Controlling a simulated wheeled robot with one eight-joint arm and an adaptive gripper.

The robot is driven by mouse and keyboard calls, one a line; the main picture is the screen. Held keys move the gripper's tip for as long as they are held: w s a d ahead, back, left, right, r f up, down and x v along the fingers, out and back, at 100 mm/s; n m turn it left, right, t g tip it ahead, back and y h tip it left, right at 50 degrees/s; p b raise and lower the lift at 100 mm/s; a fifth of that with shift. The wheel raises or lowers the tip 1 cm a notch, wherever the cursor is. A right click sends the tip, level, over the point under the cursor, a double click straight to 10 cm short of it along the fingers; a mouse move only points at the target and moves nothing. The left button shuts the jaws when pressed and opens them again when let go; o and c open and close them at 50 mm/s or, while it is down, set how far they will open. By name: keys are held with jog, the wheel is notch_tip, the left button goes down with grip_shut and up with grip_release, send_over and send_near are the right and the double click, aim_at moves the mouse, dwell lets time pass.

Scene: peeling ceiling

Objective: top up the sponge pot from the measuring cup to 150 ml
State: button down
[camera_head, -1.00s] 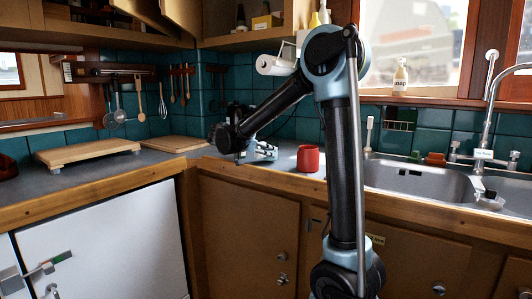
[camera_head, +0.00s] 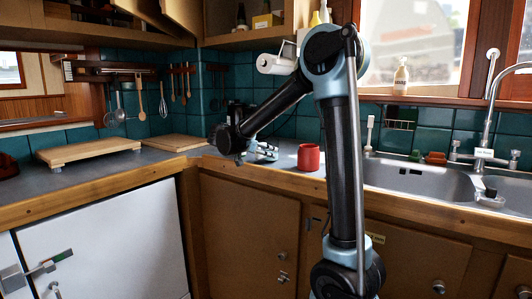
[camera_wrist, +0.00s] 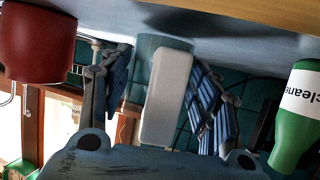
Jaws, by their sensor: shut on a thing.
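My gripper (camera_head: 266,151) is low over the counter corner, just left of a red pot (camera_head: 308,158) that stands upright. The wrist view is upside down, with the counter at the top. There my gripper (camera_wrist: 160,62) has a finger on each side of a clear, bluish cup with a white, rounded upright part, which I take for the measuring cup (camera_wrist: 166,95). The fingers are shut on it. The red pot (camera_wrist: 38,40) is at the left of that view. I cannot see the liquid level in either vessel.
A green cleaner bottle (camera_wrist: 290,115) is at the right of the wrist view. A cutting board (camera_head: 174,142) and a raised wooden board (camera_head: 88,152) lie left on the counter. The sink (camera_head: 415,180) is to the right. Tiled wall stands close behind.

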jog(key=shift+f, duration=0.25)
jog(key=shift+c, duration=2.4)
grip_release()
jog(key=v, duration=1.2)
jog(key=shift+w, duration=0.1)
